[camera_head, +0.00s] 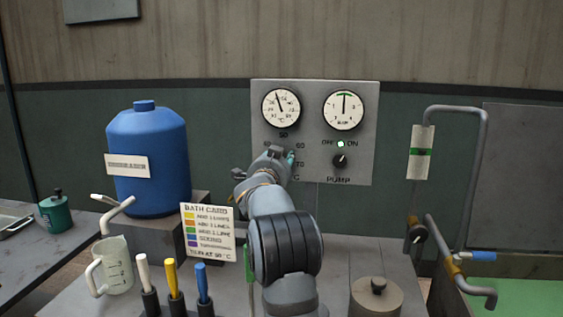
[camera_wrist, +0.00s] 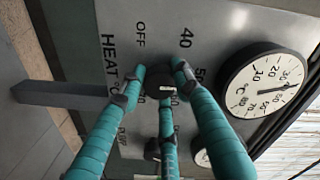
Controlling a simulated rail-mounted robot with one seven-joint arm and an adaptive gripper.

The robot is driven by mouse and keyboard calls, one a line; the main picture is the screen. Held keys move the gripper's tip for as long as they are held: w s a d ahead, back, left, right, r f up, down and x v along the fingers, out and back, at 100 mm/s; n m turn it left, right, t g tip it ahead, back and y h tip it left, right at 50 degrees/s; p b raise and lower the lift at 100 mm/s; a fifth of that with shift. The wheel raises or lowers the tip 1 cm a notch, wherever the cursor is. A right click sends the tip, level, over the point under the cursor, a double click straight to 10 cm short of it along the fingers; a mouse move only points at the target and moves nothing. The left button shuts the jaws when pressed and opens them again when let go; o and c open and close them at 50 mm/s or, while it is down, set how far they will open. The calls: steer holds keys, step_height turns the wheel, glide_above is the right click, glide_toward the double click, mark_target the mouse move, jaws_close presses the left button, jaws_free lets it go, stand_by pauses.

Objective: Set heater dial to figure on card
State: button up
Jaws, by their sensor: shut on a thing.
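The heater dial (camera_wrist: 157,92) is a dark knob on the grey panel (camera_wrist: 115,15). My gripper (camera_wrist: 158,86) has its teal fingers closed around it in the wrist view. A short white mark on the dial points roughly toward the 50, partly hidden by a finger; OFF and 40 show beside it. In the head view my gripper (camera_head: 287,158) covers the dial. The bath card (camera_head: 208,232) has coloured lines and a small bottom line that seems to read 50 °C.
A temperature gauge (camera_head: 281,108) sits above the dial; a pump gauge (camera_head: 343,110) and pump knob (camera_head: 340,161) are to its right. A blue drum (camera_head: 147,165), a jug (camera_head: 115,265), several coloured pens and a lidded pot (camera_head: 375,298) stand around. Pipes (camera_head: 481,180) rise at right.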

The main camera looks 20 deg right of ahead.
stand_by(0.3)
steer(key=o, duration=1.1)
steer(key=shift+o, duration=0.2)
steer(key=v, duration=1.2)
steer(key=shift+w, duration=0.1)
